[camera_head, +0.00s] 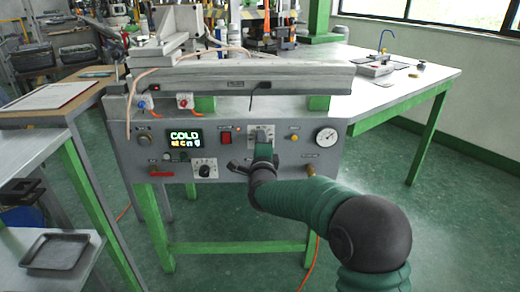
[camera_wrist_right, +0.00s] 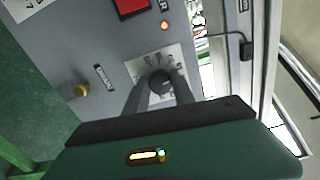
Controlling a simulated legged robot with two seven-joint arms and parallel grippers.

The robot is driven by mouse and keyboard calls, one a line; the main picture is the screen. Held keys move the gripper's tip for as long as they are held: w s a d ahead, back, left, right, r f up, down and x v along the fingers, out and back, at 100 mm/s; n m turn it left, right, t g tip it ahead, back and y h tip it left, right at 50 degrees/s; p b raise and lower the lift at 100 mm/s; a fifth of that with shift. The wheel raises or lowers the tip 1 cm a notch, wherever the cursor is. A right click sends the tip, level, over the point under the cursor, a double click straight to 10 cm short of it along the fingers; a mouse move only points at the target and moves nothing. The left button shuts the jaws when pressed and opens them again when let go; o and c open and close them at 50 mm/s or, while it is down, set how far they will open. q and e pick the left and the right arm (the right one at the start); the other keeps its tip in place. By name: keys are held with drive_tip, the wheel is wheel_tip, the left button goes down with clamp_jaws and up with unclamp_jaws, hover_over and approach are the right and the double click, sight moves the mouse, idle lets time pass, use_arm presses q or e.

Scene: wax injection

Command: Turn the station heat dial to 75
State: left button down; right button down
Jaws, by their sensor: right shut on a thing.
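The heat dial is a dark round knob (camera_wrist_right: 160,80) on a white marked plate, seen in the right wrist view. The plate (camera_head: 261,130) also shows on the grey front panel in the head view. My right gripper (camera_wrist_right: 160,92) is shut on the knob, one finger on each side. In the head view the right gripper (camera_head: 263,148) covers the knob, and its pointer reading cannot be made out. The green display (camera_head: 186,139) on the panel reads COLD, with a second line too blurred to read. My left gripper is not in view.
A dark tray (camera_head: 57,252) lies on the bench at left. Open floor shows at right.

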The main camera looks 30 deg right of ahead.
drive_tip(key=shift+s+f+m+b, duration=0.1)
drive_tip(key=shift+f+m+b, duration=0.1)
drive_tip(key=shift+m+b, duration=2.15)
drive_tip(key=shift+f+m+b, duration=0.2)
drive_tip(key=shift+m+b, duration=1.9)
drive_tip(key=shift+m, duration=0.45)
drive_tip(key=c, duration=1.1)
unclamp_jaws()
drive_tip(key=shift+d, duration=0.1)
drive_tip(key=shift+o, duration=0.2)
drive_tip(key=shift+r, duration=0.3)
